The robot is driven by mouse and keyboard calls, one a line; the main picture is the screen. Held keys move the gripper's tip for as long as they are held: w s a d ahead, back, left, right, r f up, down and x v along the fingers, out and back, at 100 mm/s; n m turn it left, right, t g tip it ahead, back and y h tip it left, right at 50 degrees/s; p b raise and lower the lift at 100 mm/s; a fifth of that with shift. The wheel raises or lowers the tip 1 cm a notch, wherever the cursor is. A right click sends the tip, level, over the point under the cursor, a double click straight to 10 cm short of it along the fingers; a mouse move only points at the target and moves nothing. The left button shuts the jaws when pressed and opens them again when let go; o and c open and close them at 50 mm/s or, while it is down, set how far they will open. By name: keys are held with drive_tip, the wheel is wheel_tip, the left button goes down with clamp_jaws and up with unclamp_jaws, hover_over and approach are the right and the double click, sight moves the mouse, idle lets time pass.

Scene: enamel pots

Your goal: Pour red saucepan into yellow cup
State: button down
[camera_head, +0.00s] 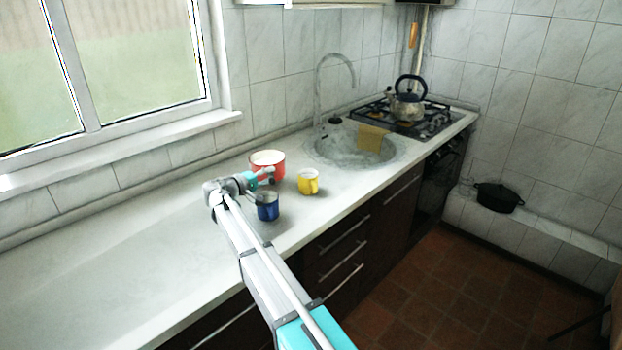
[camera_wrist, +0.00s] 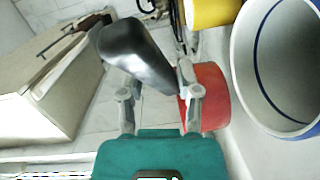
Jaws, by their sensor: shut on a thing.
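The red saucepan (camera_head: 276,157), white inside, stands at the back of the counter, just beyond my gripper (camera_head: 264,175). It looks upright, and I cannot tell whether its base touches the counter. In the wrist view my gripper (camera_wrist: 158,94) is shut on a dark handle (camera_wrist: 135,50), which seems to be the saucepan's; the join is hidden. The red side (camera_wrist: 214,98) shows behind one finger. The yellow cup (camera_head: 307,185) stands upright to the right of the saucepan. Part of it shows at the top of the wrist view (camera_wrist: 208,10). The saucepan's contents cannot be seen.
A blue cup (camera_head: 268,212) stands in front of the saucepan, close to my gripper. A pale round vessel with a blue line (camera_wrist: 238,75) fills the wrist view's right edge. The sink (camera_head: 340,152) and a kettle (camera_head: 408,107) are farther right. The left counter (camera_head: 90,260) is clear.

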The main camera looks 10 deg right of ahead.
drive_tip(key=shift+w+d+f, duration=0.1)
drive_tip(key=shift+f, duration=0.15)
drive_tip(key=shift+d, duration=0.1)
drive_tip(key=shift+d+r+m, duration=0.1)
drive_tip(key=shift+r+m, duration=0.15)
drive_tip(key=shift+m, duration=0.15)
drive_tip(key=shift+s+d+f+m+g+y+p, duration=0.2)
drive_tip(key=shift+s+d+m+y+p, duration=0.15)
drive_tip(key=shift+d+m+p, duration=0.25)
drive_tip(key=shift+s+d+f+m+g+y+p, duration=0.1)
drive_tip(key=shift+s+d+m+g+y+p, duration=0.15)
drive_tip(key=shift+s+d+m+p, duration=0.25)
drive_tip(key=shift+w+d, duration=0.1)
drive_tip(key=shift+w, duration=0.05)
drive_tip(key=shift+s+d+f+m+y+p, duration=0.15)
drive_tip(key=shift+s+d+m+y+p, duration=0.35)
drive_tip(key=shift+d+m+y+p, duration=0.3)
drive_tip(key=shift+s+d+f+m+y+p, duration=0.1)
drive_tip(key=shift+s+d+m+y+p, duration=0.45)
drive_tip(key=shift+d+m, duration=0.4)
idle(3.4)
drive_tip(key=shift+w, duration=0.1)
